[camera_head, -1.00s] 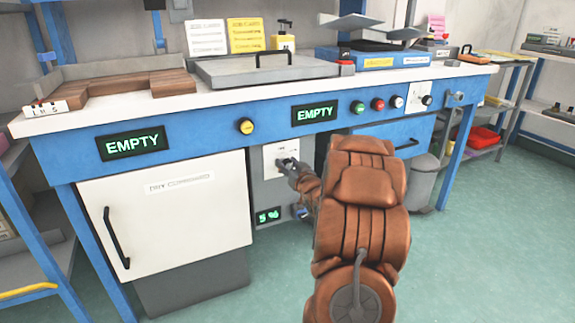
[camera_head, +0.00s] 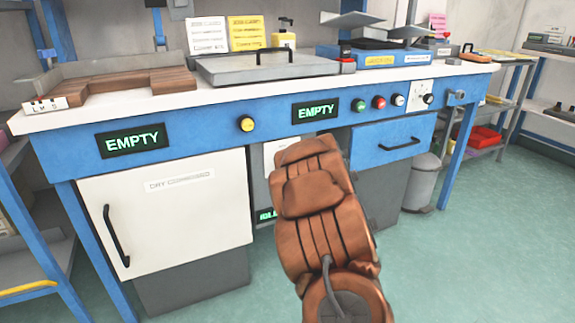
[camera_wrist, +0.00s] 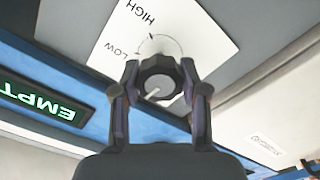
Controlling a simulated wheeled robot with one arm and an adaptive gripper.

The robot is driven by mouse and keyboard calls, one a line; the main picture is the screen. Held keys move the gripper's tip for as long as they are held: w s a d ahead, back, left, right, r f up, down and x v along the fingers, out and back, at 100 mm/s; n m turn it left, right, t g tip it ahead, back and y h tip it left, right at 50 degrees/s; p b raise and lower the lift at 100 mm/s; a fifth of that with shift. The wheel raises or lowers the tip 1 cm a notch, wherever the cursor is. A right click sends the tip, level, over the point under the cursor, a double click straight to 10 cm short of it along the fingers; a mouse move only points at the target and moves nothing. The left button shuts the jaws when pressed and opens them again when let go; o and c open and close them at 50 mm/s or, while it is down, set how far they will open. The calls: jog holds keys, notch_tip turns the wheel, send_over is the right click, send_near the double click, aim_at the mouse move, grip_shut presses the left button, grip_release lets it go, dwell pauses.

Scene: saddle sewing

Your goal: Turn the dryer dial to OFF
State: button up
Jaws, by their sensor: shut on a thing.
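The dryer dial (camera_wrist: 157,76) is a dark round knob on a white plate (camera_wrist: 185,40) in the wrist view. The plate shows the words HIGH and LOW; I see no OFF mark. The knob has a pale pointer mark. My gripper (camera_wrist: 158,88) is shut on the dial, one finger on each side of it. In the head view my brown arm hides the dial and gripper, and only part of the plate (camera_head: 268,155) shows. A small green display (camera_head: 266,214) below it is partly covered and its text cannot be fully read.
A white dryer door (camera_head: 165,215) with a black handle is left of the dial panel. A yellow button (camera_head: 246,124) and an EMPTY display (camera_head: 316,111) sit on the blue front above. A blue drawer (camera_head: 392,145) is to the right.

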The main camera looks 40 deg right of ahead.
jog(key=shift+n, duration=0.5)
jog(key=o, duration=1.2)
jog(key=shift+c, duration=0.2)
jog(key=v, duration=0.7)
jog(key=shift+s, duration=0.25)
jog(key=shift+a, duration=0.1)
